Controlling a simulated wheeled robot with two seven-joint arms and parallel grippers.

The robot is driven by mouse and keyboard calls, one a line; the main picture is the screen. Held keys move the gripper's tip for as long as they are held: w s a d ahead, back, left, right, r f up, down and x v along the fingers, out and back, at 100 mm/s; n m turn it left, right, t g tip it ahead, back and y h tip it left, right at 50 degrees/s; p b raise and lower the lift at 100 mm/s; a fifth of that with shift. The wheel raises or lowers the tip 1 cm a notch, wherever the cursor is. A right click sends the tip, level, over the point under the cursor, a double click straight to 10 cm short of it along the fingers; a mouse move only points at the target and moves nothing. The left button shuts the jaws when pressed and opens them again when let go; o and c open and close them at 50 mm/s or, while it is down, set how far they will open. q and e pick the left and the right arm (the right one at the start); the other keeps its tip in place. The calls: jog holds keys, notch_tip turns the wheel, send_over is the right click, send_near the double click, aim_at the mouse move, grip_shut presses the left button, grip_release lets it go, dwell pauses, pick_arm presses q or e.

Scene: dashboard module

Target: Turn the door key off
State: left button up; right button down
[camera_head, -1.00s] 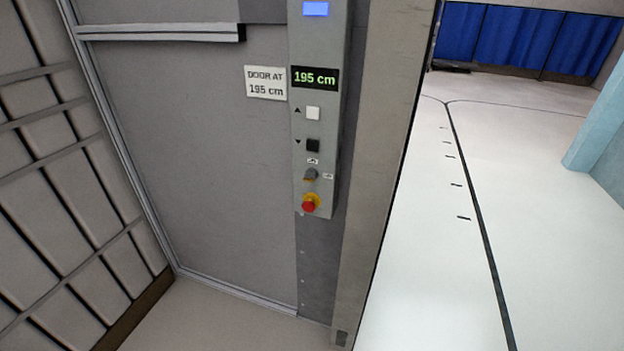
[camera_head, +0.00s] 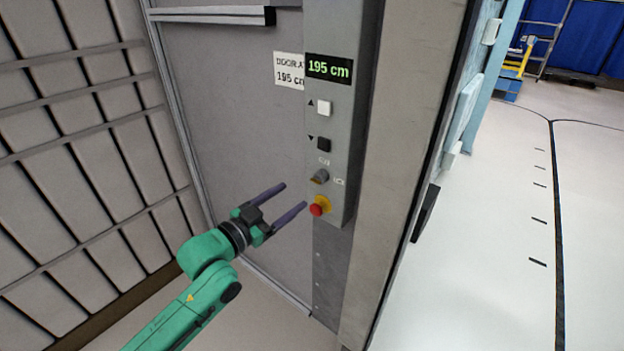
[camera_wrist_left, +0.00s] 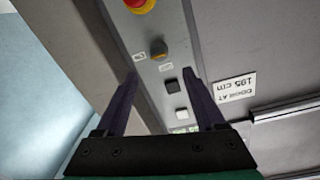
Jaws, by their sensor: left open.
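The door key switch (camera_head: 320,177) is a small grey knob on the tall grey control panel (camera_head: 342,40), between the black down button and the red emergency stop. In the left wrist view, which is upside down, the knob (camera_wrist_left: 158,50) shows between and beyond my fingertips. My left gripper (camera_head: 294,197) is open and empty, to the left of the panel, with its fingers pointing toward the knob and red button. The fingers look apart from the knob. My right gripper is not in view.
A red emergency stop (camera_head: 317,208) on a yellow base sits just below the knob. A white button (camera_head: 324,107) and a black button (camera_head: 323,144) sit above. The display (camera_head: 329,68) reads 195 cm. Open floor (camera_head: 500,260) lies to the right.

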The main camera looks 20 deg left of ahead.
aim_at(314, 182)
pick_arm(q)
jog(key=p+x, duration=0.1)
jog(key=x, duration=0.7)
jog(key=shift+p, duration=0.35)
jog(key=shift+w+d, duration=0.25)
jog(key=shift+w, duration=0.1)
jog(key=shift+f, duration=0.1)
grip_shut()
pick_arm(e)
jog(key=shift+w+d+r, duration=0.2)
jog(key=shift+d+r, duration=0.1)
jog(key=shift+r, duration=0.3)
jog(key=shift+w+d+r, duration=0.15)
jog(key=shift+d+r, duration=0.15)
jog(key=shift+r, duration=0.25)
